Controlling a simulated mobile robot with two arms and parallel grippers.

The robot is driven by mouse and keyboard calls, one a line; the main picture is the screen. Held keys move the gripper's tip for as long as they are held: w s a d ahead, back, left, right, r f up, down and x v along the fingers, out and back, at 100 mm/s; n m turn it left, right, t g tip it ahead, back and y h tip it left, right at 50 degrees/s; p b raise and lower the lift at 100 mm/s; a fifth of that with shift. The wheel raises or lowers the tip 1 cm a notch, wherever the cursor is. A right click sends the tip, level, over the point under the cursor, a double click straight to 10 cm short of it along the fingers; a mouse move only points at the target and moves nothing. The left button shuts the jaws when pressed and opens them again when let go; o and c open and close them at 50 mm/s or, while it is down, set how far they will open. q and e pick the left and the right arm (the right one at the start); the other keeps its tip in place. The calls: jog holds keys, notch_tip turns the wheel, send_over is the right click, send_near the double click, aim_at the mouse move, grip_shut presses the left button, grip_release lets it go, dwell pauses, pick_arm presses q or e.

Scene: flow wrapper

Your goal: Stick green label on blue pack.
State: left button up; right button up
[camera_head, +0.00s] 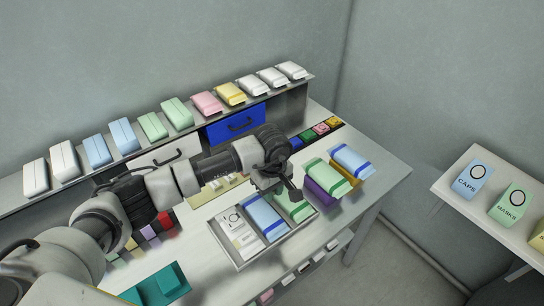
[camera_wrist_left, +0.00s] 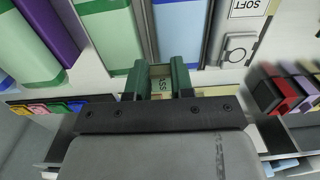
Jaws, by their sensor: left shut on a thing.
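My left gripper (camera_head: 277,190) reaches over the tray (camera_head: 240,262), above the border between a blue pack (camera_head: 266,218) and a green pack (camera_head: 297,212). In the wrist view, its fingers (camera_wrist_left: 161,82) are close together around a small pale piece with dark letters (camera_wrist_left: 160,86); green shows at both sides. I cannot tell how much of that green is the held piece. The blue pack (camera_wrist_left: 180,30) and green pack (camera_wrist_left: 108,38) lie beyond the fingertips. The gripper partly hides the green pack in the head view. My right gripper is not in view.
A white printed pack (camera_head: 236,232) shares the tray. Green and blue packs (camera_head: 351,161) lie right of it, over purple and yellow ones. Small coloured blocks (camera_head: 320,129) stand behind. A shelf of packs (camera_head: 152,126) runs along the back. A teal box (camera_head: 158,287) stands in front.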

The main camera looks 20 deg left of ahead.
aim_at(267, 218)
pick_arm(q)
jog(key=s, duration=0.1)
jog(key=s+r+p, duration=0.1)
jog(key=s, duration=0.1)
jog(key=shift+p, duration=0.3)
jog(key=shift+s, duration=0.25)
jog(key=shift+f, duration=0.2)
jog(key=shift+f+b, duration=1.4)
jog(key=shift+f, duration=1.25)
jog(key=shift+a+f+b, duration=0.1)
jog(key=shift+f+b, duration=0.1)
jog(key=shift+b, duration=0.2)
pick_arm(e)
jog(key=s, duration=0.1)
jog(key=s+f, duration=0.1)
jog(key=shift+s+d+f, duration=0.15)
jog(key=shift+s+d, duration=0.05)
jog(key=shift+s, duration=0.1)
pick_arm(q)
jog(key=shift+s+f+b, duration=0.15)
jog(key=shift+f+b, duration=0.25)
jog(key=shift+b, duration=0.2)
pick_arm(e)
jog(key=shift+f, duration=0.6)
pick_arm(q)
jog(key=o, duration=1)
jog(key=shift+c, duration=0.2)
